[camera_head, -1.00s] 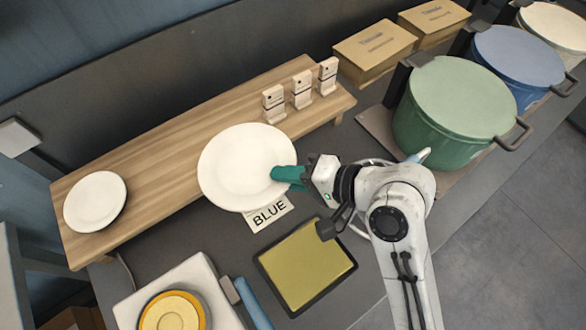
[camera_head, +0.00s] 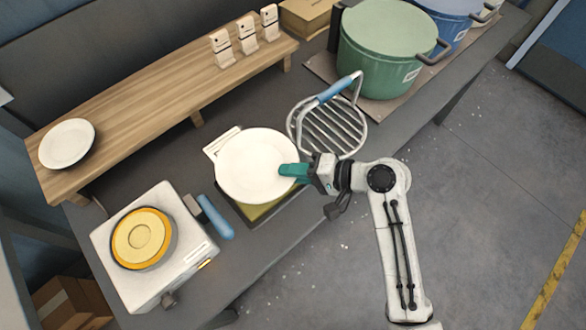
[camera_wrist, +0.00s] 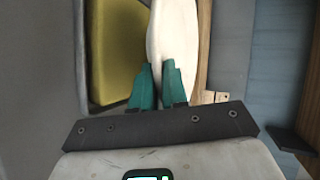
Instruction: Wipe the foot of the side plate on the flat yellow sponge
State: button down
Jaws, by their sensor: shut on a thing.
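My gripper (camera_head: 287,170) is shut on the right edge of a round white plate, the side plate (camera_head: 250,163). The plate is held over the flat yellow sponge (camera_head: 264,210) and hides most of it; only its near edge shows. In the wrist view the teal fingers (camera_wrist: 158,80) pinch the plate (camera_wrist: 172,35), seen nearly edge-on, with the sponge (camera_wrist: 115,45) to its left in a dark tray. Whether the plate's foot touches the sponge cannot be told.
Another white plate (camera_head: 67,144) lies on the wooden shelf (camera_head: 150,105). A white burner unit (camera_head: 112,240) stands to the left of the sponge. A wire rack with a blue handle (camera_head: 330,125) and a green pot (camera_head: 385,55) stand behind on the right.

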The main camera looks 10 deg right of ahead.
jog(key=shift+f+b, duration=2)
jog(key=shift+f, duration=0.15)
jog(key=shift+f, duration=0.65)
dwell(0.8)
jog(key=shift+d, duration=0.1)
